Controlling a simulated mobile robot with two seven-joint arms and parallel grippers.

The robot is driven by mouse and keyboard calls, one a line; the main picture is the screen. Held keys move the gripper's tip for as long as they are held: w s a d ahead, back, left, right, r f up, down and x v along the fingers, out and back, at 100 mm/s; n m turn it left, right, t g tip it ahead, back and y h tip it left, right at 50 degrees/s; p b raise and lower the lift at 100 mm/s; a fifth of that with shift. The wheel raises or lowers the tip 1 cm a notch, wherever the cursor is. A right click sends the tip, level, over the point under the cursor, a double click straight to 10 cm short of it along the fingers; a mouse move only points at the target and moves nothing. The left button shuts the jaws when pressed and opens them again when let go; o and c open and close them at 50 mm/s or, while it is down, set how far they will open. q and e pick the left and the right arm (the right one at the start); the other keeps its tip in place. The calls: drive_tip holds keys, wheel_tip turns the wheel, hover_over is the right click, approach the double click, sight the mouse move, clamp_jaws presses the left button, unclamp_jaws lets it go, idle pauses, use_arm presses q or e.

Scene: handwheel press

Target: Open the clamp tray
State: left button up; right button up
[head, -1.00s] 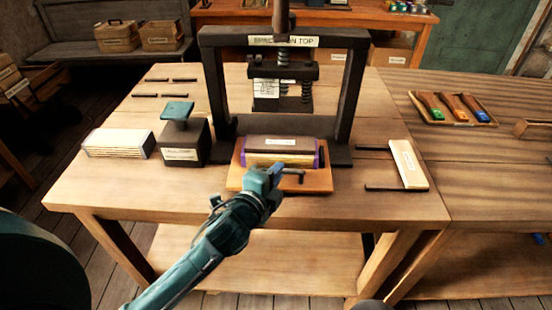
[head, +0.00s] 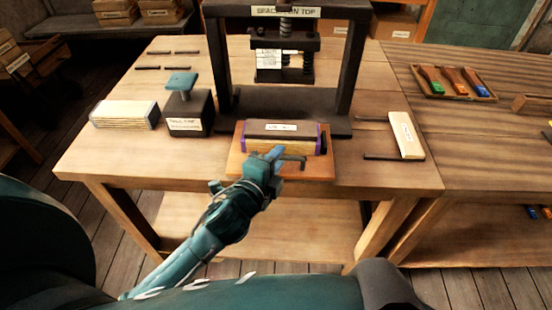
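The clamp tray (head: 240,166) is a flat orange-brown wooden board in front of the black press frame (head: 355,62). A dark-topped block (head: 284,129) with purple ends and a white label lies on it. A dark bar handle (head: 295,160) stands at the tray's front. My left gripper (head: 273,156) is at the left end of this handle, and its blue fingers appear shut on it; the fingers partly hide the contact. The tray sits forward of the press base, near the table's front edge. My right gripper is not in view.
A dark block with a teal knob (head: 181,82) and a pale layered block (head: 124,114) stand left of the tray. A pale labelled block (head: 406,135) and dark rods lie to its right. A tool tray (head: 453,84) is on the right-hand table.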

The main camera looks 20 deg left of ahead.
use_arm(q)
drive_tip(key=shift+o, duration=1)
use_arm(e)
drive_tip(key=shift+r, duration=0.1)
use_arm(q)
drive_tip(key=b+v, duration=0.1)
drive_tip(key=v, duration=1.2)
drive_tip(key=shift+b, duration=0.3)
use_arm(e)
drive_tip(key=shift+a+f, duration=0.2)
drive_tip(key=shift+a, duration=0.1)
use_arm(q)
drive_tip(key=shift+s+f, duration=0.1)
drive_tip(key=s+d+f+n+g+p, duration=0.1)
drive_tip(key=s+f+n+g, duration=0.1)
drive_tip(key=f+n, duration=0.5)
drive_tip(key=s+d+f+n+g+h+p, duration=0.1)
drive_tip(key=s+f+n+g+p, duration=0.1)
drive_tip(key=f+n, duration=0.6)
drive_tip(key=shift+d+n+g, duration=0.3)
drive_tip(key=shift+g, duration=0.2)
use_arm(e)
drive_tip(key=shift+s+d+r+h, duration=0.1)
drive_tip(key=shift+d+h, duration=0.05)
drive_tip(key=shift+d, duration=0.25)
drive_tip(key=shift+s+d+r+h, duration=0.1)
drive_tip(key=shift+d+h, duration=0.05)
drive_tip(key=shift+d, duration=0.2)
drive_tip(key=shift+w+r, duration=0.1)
